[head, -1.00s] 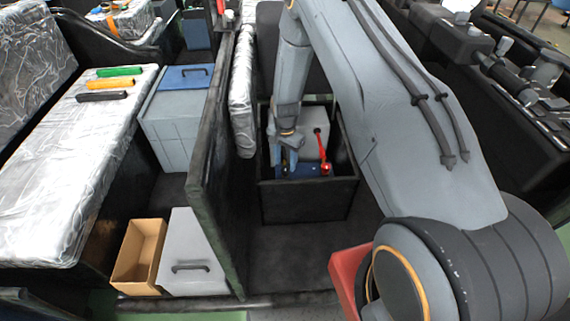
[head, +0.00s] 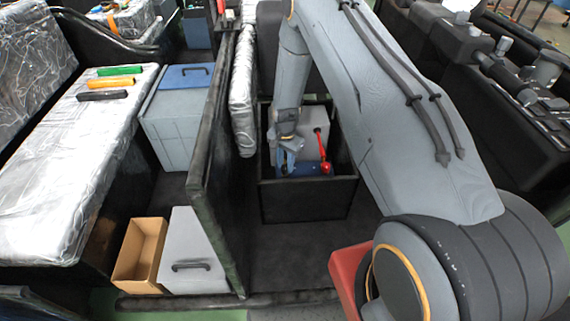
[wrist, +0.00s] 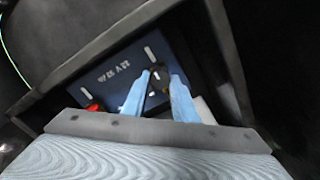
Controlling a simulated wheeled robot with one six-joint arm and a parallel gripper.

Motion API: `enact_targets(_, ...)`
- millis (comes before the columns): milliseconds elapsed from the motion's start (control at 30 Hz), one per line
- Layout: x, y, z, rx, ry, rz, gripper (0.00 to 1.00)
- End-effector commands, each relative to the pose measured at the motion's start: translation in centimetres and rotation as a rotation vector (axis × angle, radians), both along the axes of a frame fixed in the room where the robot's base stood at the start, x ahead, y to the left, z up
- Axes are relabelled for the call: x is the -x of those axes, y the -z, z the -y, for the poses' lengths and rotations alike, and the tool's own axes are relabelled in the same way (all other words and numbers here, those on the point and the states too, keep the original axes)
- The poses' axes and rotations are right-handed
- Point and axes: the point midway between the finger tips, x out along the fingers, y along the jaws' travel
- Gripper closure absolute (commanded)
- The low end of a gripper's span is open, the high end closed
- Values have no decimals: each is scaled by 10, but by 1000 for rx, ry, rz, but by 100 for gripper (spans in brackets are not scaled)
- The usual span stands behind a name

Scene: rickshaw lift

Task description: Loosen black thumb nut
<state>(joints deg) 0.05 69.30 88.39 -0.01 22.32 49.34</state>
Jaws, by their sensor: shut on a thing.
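The black thumb nut (wrist: 158,74) sits on top of a dark blue battery (wrist: 112,75) with white lettering. My gripper (wrist: 157,82) has two light-blue fingers, one on each side of the nut, and is shut on it. In the head view my gripper (head: 287,161) reaches down into the black compartment, over the blue battery (head: 305,169). The nut is too small and covered to make out in the head view.
A red-ended part (head: 325,166) and a light grey box (head: 311,143) are beside my gripper. A tall black panel (head: 215,160) stands to the left. A red end (wrist: 94,106) shows in the wrist view.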

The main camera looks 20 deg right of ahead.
Motion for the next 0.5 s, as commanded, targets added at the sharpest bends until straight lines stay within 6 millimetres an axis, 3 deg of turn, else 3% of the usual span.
enact_targets(267, 0, 1, 0, 0, -104, 0, 96)
enact_targets(500, -1, 1, -1, 0, -299, 1, 96)
